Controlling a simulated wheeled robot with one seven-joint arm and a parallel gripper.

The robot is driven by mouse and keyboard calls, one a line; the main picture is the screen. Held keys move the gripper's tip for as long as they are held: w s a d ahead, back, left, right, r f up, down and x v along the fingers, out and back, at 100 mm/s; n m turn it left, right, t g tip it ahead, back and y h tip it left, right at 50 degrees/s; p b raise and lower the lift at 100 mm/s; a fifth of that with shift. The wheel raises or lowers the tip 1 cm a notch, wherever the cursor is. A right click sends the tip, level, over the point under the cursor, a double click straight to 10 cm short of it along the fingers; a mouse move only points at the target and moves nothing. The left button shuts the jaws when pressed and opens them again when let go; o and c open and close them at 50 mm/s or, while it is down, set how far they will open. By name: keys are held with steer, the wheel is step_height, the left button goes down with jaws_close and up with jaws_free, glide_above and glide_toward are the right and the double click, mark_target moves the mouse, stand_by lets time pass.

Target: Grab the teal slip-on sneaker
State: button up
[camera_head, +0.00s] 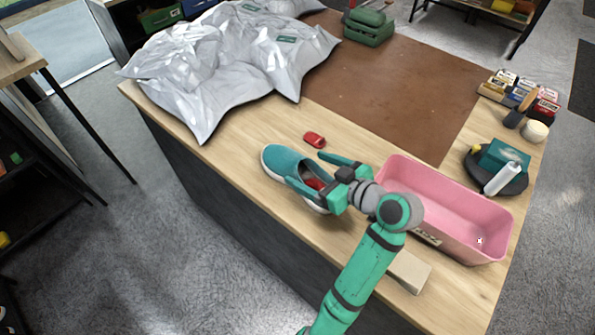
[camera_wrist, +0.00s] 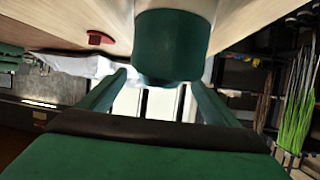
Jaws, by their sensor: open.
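The teal slip-on sneaker (camera_head: 283,162) lies on the wooden tabletop, its toe pointing to the upper left, with a white sole edge and a red inside. In the wrist view its teal body (camera_wrist: 170,50) is at the top middle, beyond and between the fingers. My gripper (camera_head: 320,174) is open, at the sneaker's heel end. One finger is over the near side of the shoe and the other off its far side. I cannot tell whether either finger touches it. My gripper hides part of the heel.
A pink bin (camera_head: 480,245) stands close to the right of my gripper. A small red object (camera_head: 315,139) lies just beyond the sneaker. A pale block (camera_head: 410,270) lies near the front edge. Grey plastic bags (camera_head: 200,60) cover the back left.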

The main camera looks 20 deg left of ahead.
mark_target(298, 163)
steer(key=shift+x, duration=2.65)
steer(key=shift+s+r, duration=0.1)
steer(key=c, duration=1.4)
steer(key=shift+r, duration=0.15)
